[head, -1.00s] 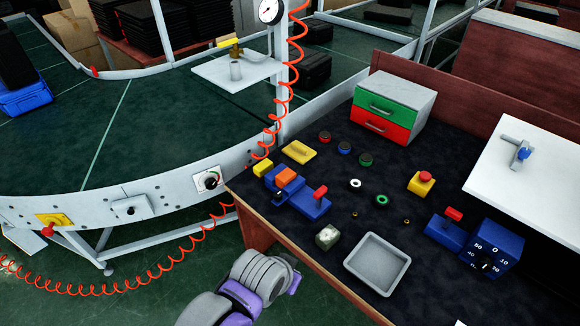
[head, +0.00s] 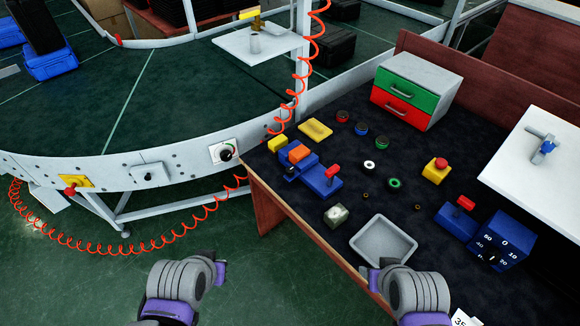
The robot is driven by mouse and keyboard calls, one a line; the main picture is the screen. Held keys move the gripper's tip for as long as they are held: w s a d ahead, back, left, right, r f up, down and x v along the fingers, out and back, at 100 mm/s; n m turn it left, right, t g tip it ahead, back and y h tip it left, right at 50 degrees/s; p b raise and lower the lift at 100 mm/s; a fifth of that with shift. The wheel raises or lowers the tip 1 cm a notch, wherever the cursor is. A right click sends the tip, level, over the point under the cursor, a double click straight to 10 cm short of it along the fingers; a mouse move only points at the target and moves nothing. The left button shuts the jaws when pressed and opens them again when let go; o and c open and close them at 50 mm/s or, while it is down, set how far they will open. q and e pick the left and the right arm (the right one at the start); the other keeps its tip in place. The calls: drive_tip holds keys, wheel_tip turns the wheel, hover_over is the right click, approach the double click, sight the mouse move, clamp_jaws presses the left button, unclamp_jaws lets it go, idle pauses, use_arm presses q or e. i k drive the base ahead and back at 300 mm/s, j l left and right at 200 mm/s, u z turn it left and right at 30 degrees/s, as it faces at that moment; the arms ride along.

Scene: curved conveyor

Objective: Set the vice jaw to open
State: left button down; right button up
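A blue vice-like fixture (head: 312,167) stands at the near left of the dark bench top. An orange block (head: 300,153) sits at its upper part. A blue unit with a red lever (head: 332,173) adjoins it on the right. The view is too small to tell how far the jaw is open. My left gripper (head: 221,272) is over the floor, left of the bench and well apart from the fixture. My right gripper (head: 375,278) is at the bench's front edge, below the grey tray. The fingers of both are too small and turned away to read.
A green and red drawer box (head: 415,92) stands behind. The curved conveyor (head: 200,110) lies left.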

sight(303, 165)
drive_tip(key=i+j+z, duration=0.65)
drive_tip(key=z, duration=0.2)
drive_tip(key=k+j, duration=0.05)
drive_tip(key=j, duration=0.05)
